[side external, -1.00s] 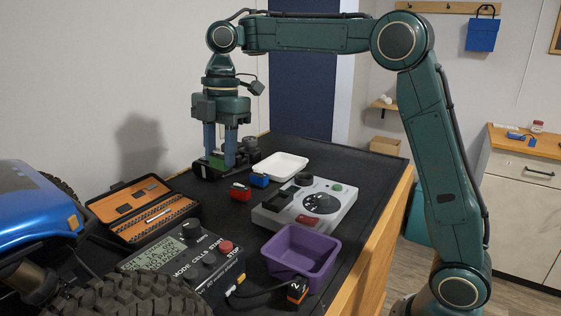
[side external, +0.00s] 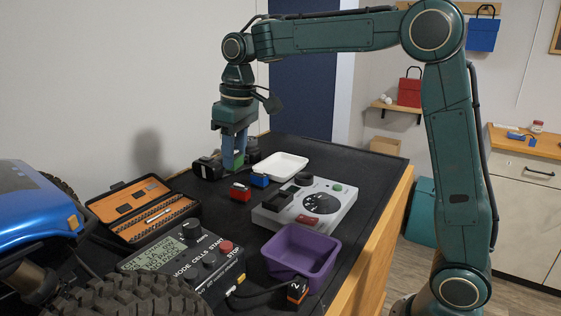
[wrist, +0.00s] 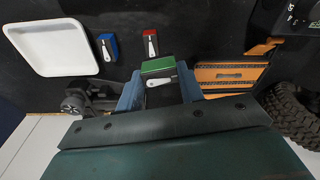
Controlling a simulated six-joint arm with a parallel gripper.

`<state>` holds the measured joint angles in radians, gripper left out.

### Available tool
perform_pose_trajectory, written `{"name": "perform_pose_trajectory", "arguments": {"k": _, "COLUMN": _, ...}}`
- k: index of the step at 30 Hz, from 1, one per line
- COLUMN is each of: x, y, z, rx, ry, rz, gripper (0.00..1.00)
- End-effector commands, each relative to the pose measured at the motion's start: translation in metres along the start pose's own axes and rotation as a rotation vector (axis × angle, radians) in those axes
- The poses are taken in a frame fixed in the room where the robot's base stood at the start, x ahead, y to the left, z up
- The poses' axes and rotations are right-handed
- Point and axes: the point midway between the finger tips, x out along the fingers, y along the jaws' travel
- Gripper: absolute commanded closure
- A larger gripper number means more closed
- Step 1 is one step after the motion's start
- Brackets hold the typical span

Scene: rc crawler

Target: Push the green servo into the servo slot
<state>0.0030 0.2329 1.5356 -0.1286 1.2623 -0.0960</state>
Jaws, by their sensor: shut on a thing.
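My gripper (side external: 234,166) points down near the far left of the black bench. Its blue fingers are shut on the green servo (side external: 238,157). In the wrist view the green servo (wrist: 157,66) shows its green top and a white horn between the two fingers. A black block with a grey end (side external: 208,168) lies just left of the fingers in the side view. The servo slot cannot be made out clearly, and the servo's lower part is hidden.
A red servo (side external: 239,191) and a blue servo (side external: 260,180) lie close in front. The open tool case (side external: 192,206) and charger (side external: 215,255) are nearer left.

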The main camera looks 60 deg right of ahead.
Motion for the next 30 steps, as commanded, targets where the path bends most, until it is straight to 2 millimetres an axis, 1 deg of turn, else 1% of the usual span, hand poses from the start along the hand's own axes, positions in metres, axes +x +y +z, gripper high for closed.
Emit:
{"name": "perform_pose_trajectory", "arguments": {"k": 2, "x": -0.016, "y": 0.004, "z": 0.008, "rx": 0.119, "ry": 0.011, "rz": 0.024, "gripper": 0.85}}
{"name": "perform_pose_trajectory", "arguments": {"k": 3, "x": -0.031, "y": 0.004, "z": 0.013, "rx": 0.166, "ry": 0.016, "rz": 0.032, "gripper": 0.85}}
{"name": "perform_pose_trajectory", "arguments": {"k": 4, "x": -0.042, "y": 0.002, "z": 0.017, "rx": 0.185, "ry": 0.017, "rz": 0.034, "gripper": 0.85}}
{"name": "perform_pose_trajectory", "arguments": {"k": 9, "x": -0.096, "y": -0.007, "z": 0.042, "rx": 0.218, "ry": 0.018, "rz": 0.037, "gripper": 0.85}}
{"name": "perform_pose_trajectory", "arguments": {"k": 12, "x": -0.124, "y": -0.013, "z": 0.057, "rx": 0.217, "ry": 0.016, "rz": 0.037, "gripper": 0.85}}
{"name": "perform_pose_trajectory", "arguments": {"k": 15, "x": -0.144, "y": -0.018, "z": 0.07, "rx": 0.215, "ry": 0.014, "rz": 0.039, "gripper": 0.85}}
{"name": "perform_pose_trajectory", "arguments": {"k": 18, "x": -0.157, "y": -0.021, "z": 0.079, "rx": 0.214, "ry": 0.011, "rz": 0.039, "gripper": 0.85}}
{"name": "perform_pose_trajectory", "arguments": {"k": 21, "x": -0.164, "y": -0.023, "z": 0.085, "rx": 0.214, "ry": 0.01, "rz": 0.04, "gripper": 0.85}}
{"name": "perform_pose_trajectory", "arguments": {"k": 25, "x": -0.167, "y": -0.023, "z": 0.087, "rx": 0.214, "ry": 0.008, "rz": 0.04, "gripper": 0.85}}
{"name": "perform_pose_trajectory", "arguments": {"k": 30, "x": -0.164, "y": -0.023, "z": 0.087, "rx": 0.214, "ry": 0.008, "rz": 0.041, "gripper": 0.85}}
